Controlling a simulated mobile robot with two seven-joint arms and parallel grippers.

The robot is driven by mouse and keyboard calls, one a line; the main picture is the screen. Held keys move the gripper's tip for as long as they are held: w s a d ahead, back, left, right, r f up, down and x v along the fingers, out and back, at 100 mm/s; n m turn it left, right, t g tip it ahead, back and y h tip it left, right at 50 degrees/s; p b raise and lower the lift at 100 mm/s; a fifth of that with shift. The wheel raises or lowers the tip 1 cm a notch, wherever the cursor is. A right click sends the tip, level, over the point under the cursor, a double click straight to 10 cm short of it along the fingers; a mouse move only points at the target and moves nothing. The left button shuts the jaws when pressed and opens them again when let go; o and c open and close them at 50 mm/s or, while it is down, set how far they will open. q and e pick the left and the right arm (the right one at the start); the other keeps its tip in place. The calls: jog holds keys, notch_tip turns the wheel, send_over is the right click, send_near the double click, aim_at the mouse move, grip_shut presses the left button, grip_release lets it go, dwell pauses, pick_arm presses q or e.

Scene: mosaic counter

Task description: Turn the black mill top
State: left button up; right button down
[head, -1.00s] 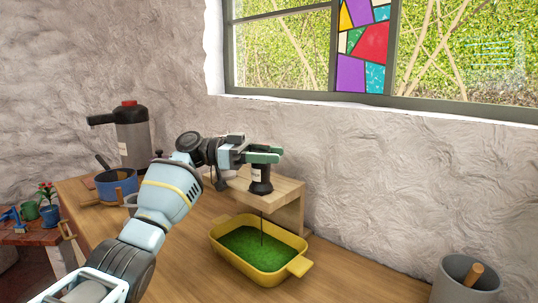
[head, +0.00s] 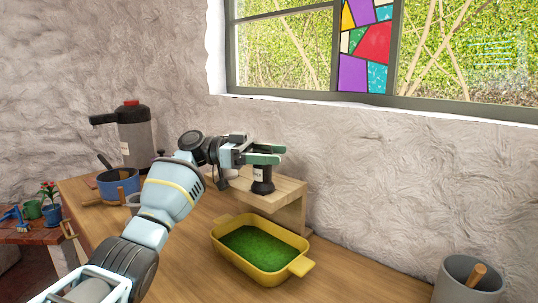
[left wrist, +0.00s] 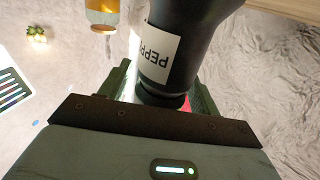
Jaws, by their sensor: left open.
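The black pepper mill (head: 262,183) stands upright at the edge of a wooden shelf, above a yellow dish. My left gripper (head: 266,154) is at its top, with the green fingers apart on either side. In the left wrist view the mill (left wrist: 196,40) fills the upper middle, its white label (left wrist: 158,55) partly readable as pepper. The mill's narrow neck lies between the open fingers of the left gripper (left wrist: 165,98). The top itself is mostly hidden by the gripper. Whether a finger touches it I cannot tell. My right gripper is not in view.
The yellow dish (head: 220,247) with green contents stands below the wooden shelf (head: 288,192). A blue pot (head: 118,186) and a grey dispenser (head: 135,140) are at the left. A grey pot (head: 450,285) stands at the right. The stone wall is close behind the shelf.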

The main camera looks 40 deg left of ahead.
pick_arm(q)
notch_tip(320, 180, up, 4)
jog(key=shift+f, duration=0.25)
jog(key=s+d+b, duration=0.1)
jog(key=s+d, duration=0.3)
jog(key=s, duration=0.3)
jog(key=s+d+r+b, duration=0.1)
jog(key=s+d, duration=0.3)
jog(key=s, duration=0.2)
jog(key=shift+s+r, duration=0.2)
jog(key=shift+s, duration=0.2)
jog(key=shift+d, duration=0.1)
